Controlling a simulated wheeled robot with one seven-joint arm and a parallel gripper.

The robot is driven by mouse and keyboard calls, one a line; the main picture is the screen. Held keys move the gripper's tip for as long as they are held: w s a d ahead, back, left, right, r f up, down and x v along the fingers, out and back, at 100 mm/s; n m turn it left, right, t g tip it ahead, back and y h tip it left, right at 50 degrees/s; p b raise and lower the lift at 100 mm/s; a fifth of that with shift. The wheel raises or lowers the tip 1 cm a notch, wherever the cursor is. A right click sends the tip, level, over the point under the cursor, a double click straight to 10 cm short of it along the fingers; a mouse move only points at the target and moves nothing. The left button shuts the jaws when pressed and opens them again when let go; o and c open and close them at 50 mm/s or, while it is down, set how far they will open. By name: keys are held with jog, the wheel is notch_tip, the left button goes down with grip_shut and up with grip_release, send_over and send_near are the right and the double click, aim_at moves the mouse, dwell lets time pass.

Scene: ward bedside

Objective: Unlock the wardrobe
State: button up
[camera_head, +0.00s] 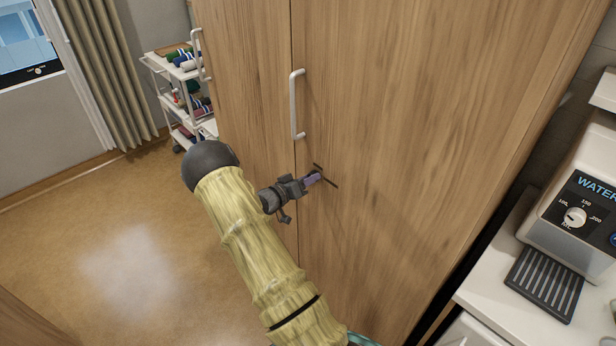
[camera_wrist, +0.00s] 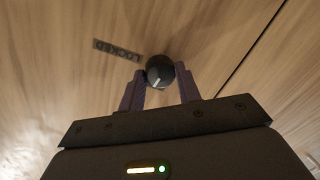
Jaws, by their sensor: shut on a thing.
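The wooden wardrobe (camera_head: 400,110) stands upright in front of me, its doors closed. A vertical metal handle (camera_head: 294,104) is on the door beside the seam. In the wrist view a round dark lock knob (camera_wrist: 160,70) with a pale pointer mark sits on the wood. A label reading "LOCKED" (camera_wrist: 117,49) is beside it. My gripper (camera_head: 316,179) reaches the door below the handle; its two purple fingers (camera_wrist: 163,90) are on either side of the knob and shut on it. In the head view the knob is hidden by the gripper.
A counter at the right holds a water dispenser (camera_head: 575,215) with a slatted drip tray (camera_head: 544,283). A white trolley (camera_head: 160,75) with rolled cloths stands at the back left near the curtain (camera_head: 105,60). The floor (camera_head: 120,240) at the left is clear.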

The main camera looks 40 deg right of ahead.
jog(key=shift+w+n+p, duration=0.15)
jog(key=shift+n+p, duration=0.2)
jog(key=shift+n, duration=0.55)
jog(key=o, duration=1)
jog(key=shift+g, duration=0.3)
jog(key=shift+c, duration=0.2)
jog(key=s+a+r+b, duration=0.1)
jog(key=a+r+b, duration=0.1)
jog(key=a, duration=1.5)
jog(key=shift+s+a+b, duration=0.2)
jog(key=shift+b, duration=0.6)
